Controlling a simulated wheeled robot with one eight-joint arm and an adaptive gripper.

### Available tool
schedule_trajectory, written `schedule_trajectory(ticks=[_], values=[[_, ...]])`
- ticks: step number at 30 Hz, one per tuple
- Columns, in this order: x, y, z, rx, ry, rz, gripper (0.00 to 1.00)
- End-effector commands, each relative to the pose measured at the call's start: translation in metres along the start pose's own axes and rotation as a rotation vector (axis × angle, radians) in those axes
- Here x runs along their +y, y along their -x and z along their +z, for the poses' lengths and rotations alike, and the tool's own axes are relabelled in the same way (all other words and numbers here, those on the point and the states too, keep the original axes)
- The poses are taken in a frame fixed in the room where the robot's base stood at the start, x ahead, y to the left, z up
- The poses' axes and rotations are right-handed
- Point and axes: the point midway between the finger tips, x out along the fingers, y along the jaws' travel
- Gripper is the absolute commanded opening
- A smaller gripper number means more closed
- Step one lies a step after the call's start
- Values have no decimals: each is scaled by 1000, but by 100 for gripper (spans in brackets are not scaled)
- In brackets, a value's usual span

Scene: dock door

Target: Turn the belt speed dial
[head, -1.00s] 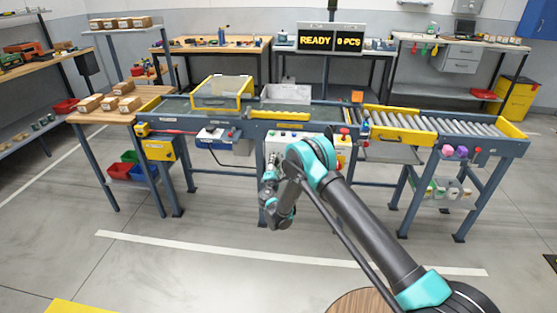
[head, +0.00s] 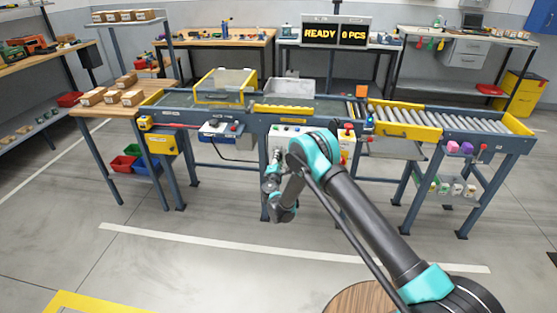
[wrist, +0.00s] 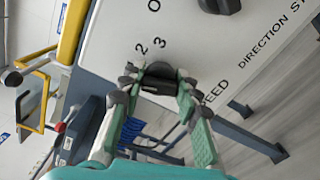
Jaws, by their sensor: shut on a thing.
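The belt speed dial is a black knob (wrist: 158,72) on a pale control panel (wrist: 210,45), with the numbers 2 and 3 and partly hidden "SPEED" lettering near it. In the wrist view my gripper (wrist: 158,88) has one finger on each side of the knob and is shut on it. In the head view my gripper (head: 273,157) is at the front of the conveyor's control panel (head: 288,130). The dial is too small and covered to make out there.
A second black knob (wrist: 219,4) is close by on the panel, near the "DIRECTION" lettering. A yellow-framed guard (head: 224,87) and a grey box-shaped part (head: 289,87) are on the conveyor. The sign (head: 334,34) reads READY, 0 PCS. The floor in front is clear.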

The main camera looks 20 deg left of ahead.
Motion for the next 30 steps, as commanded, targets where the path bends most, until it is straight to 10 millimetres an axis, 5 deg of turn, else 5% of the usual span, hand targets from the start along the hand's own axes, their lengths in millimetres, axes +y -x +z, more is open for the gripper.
schedule_trajectory(ticks=[30], values=[[-3,1,-1,-1,-822,-1,3]])
